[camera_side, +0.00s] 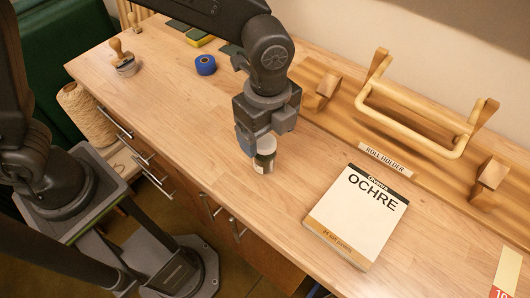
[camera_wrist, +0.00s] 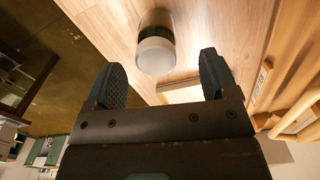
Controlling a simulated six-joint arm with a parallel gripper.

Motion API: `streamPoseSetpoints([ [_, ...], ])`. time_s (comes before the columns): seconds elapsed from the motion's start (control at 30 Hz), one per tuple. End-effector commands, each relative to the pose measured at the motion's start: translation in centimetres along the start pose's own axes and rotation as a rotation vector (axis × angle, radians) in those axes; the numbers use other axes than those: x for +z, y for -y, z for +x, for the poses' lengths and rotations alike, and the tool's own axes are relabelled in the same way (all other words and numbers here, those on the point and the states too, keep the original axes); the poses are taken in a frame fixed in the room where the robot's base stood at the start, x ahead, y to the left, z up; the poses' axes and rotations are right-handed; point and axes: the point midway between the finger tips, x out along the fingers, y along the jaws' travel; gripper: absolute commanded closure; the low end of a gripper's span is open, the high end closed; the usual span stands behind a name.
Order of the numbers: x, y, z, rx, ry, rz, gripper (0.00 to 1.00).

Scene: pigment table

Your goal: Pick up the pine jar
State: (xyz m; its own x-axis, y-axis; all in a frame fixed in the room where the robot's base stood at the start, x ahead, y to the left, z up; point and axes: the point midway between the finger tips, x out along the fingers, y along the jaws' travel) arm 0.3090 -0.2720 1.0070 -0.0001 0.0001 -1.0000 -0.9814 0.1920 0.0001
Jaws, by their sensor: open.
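The jar (camera_side: 265,162) stands upright on the wooden table, right below my gripper. It has a pale lid and a dark green band; I cannot read its label. In the wrist view the jar (camera_wrist: 156,48) shows its pale round top ahead of the fingers, roughly in line with the gap between them. My gripper (camera_side: 256,146) is open and points down at the jar, hiding part of it in the side view. In the wrist view both fingers of my gripper (camera_wrist: 163,78) are spread apart with nothing held between them.
A box labelled OCHRE (camera_side: 358,220) lies to the right of the jar. A wooden roll holder (camera_side: 415,115) runs along the back. A blue tape roll (camera_side: 205,65) and a wooden-handled stamp (camera_side: 122,60) sit farther left. The table's front edge is near the jar.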

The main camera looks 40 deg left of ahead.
Motion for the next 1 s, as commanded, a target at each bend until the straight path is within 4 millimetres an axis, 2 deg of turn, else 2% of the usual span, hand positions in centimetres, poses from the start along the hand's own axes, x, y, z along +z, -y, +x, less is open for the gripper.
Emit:
streamPoseSetpoints([
  [0.4, 0.2, -0.4, 5.0, 0.002, 0.001, -0.001, 0.21],
  [0.7, 0.2, -0.4, 5.3, 0.0, 0.0, -0.001, 0.21],
  [1.0, 0.2, -0.4, 5.3, 0.0, 0.0, -0.001, 0.5],
])
